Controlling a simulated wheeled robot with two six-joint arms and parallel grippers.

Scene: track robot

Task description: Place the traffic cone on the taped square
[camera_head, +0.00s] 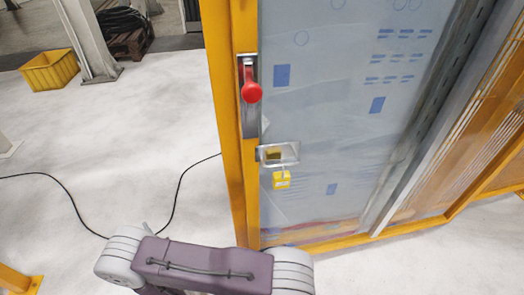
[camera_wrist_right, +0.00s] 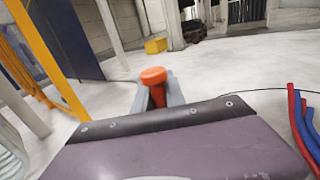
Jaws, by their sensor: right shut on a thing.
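In the right wrist view, my right gripper (camera_wrist_right: 157,90) has its grey fingers shut on an orange thing, which I take to be the traffic cone (camera_wrist_right: 154,76). Its rounded orange top shows above the fingers, and a narrower orange part shows between them. The rest is hidden by the fingers and the dark wrist body. In the head view, my grey and purple arm crosses the bottom, and the cone cannot be made out. The taped square is not in view. My left gripper is not in view.
A yellow-framed panel (camera_head: 335,110) with a red handle (camera_head: 251,92) and yellow padlock (camera_head: 281,180) stands close at the right. A yellow crate (camera_head: 49,70) and grey post (camera_head: 88,38) are at the back left. A black cable (camera_head: 178,187) crosses otherwise clear pale floor (camera_head: 130,130).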

